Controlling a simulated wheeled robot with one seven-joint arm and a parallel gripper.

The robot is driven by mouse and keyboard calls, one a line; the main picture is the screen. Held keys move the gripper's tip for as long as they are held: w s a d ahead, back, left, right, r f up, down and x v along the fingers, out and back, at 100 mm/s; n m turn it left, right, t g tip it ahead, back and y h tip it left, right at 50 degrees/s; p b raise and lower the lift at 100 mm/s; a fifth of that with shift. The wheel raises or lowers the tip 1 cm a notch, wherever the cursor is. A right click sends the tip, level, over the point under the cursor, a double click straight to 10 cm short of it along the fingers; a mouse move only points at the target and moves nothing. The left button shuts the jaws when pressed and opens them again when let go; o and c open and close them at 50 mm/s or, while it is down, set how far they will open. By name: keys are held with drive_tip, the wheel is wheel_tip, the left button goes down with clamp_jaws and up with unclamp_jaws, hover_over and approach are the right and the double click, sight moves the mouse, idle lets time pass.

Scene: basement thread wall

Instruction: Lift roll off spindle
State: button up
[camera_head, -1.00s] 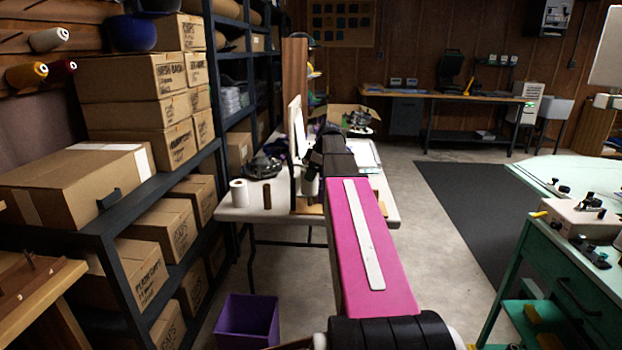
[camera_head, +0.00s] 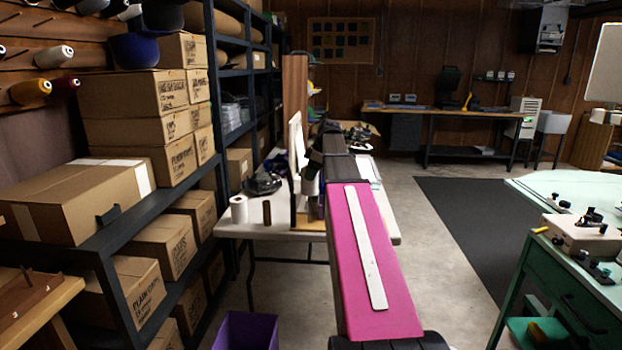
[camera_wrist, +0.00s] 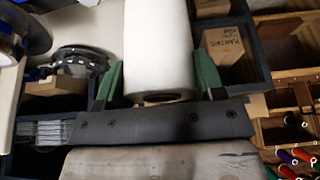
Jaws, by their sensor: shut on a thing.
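A white roll (camera_wrist: 160,50) stands between the two green fingers of my gripper (camera_wrist: 160,82) in the wrist view, with a finger against each side. In the head view my gripper (camera_head: 311,168) is small and partly hidden by my pink arm. A pale roll (camera_head: 311,186) shows just below it, over a wooden base (camera_head: 312,224) on the white table. The spindle is not clearly visible, so I cannot tell whether the roll is still around it.
A second white roll (camera_head: 238,210), a brown tube (camera_head: 267,212) and a black rounded object (camera_head: 263,184) stand on the table left of the base. A tall wooden board (camera_head: 295,95) rises behind. Shelves with cardboard boxes (camera_head: 130,95) line the left.

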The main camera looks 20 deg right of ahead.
drive_tip(key=shift+r, duration=0.55)
wheel_tip(320, 180, up, 4)
drive_tip(key=shift+f, duration=0.1)
idle(0.4)
